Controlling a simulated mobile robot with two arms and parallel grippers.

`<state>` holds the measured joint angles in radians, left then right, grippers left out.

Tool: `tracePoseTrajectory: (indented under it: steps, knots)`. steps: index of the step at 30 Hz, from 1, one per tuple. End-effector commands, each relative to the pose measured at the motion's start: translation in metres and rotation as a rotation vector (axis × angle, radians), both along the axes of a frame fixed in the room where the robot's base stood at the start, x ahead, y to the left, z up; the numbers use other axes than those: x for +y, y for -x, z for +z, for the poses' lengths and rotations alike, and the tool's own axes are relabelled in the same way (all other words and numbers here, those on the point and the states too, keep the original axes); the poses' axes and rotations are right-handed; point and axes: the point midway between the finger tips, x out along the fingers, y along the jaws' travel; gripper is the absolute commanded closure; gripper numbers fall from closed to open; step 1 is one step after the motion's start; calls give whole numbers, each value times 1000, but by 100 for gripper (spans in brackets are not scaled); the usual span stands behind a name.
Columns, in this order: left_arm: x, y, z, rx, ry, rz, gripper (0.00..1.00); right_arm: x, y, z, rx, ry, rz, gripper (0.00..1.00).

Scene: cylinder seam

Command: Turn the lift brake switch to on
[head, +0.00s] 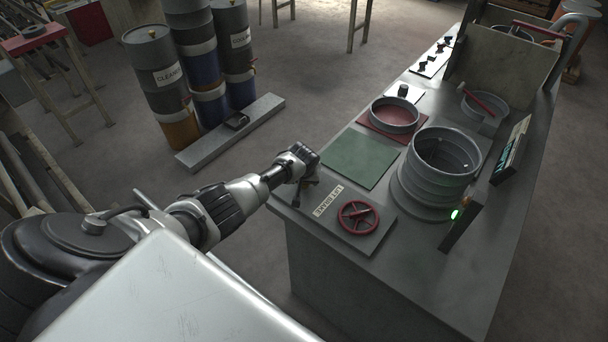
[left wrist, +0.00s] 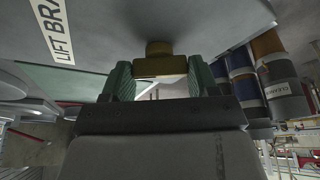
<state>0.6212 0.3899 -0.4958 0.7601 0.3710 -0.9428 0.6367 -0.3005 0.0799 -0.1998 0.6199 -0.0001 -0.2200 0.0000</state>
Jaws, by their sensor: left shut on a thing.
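The lift brake switch is a brass-coloured knob with a wider bar, seen in the left wrist view (left wrist: 159,64) under a grey panel. A "LIFT BRAKE" label (head: 328,201) is beside it on the bench corner plate. My left gripper (head: 303,176) reaches over that plate from the left. In the left wrist view its greenish fingers (left wrist: 159,78) stand on either side of the brass bar and are shut on it. In the head view the arm's end mostly hides the switch. Its on or off marks cannot be read. My right gripper is in neither view.
A red handwheel (head: 365,217) is beside the label. A green mat (head: 358,158) and a grey ribbed cylinder (head: 437,168) are farther along the bench. A small panel (head: 462,218) with a green light stands by the cylinder. Drums (head: 160,80) stand on the floor behind.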

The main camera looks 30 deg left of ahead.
Motion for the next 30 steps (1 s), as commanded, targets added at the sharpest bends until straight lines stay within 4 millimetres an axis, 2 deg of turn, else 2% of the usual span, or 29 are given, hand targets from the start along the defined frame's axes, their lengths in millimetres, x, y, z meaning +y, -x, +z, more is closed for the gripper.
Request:
tracePoseTrajectory:
  steps: [12, 29, 30]
  knots:
    - [-1, -1, 0, 1, 0, 196, 64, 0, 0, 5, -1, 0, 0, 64]
    - [0, 0, 0, 1, 0, 226, 64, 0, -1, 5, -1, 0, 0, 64]
    - [0, -1, 0, 1, 0, 226, 36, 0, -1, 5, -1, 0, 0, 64]
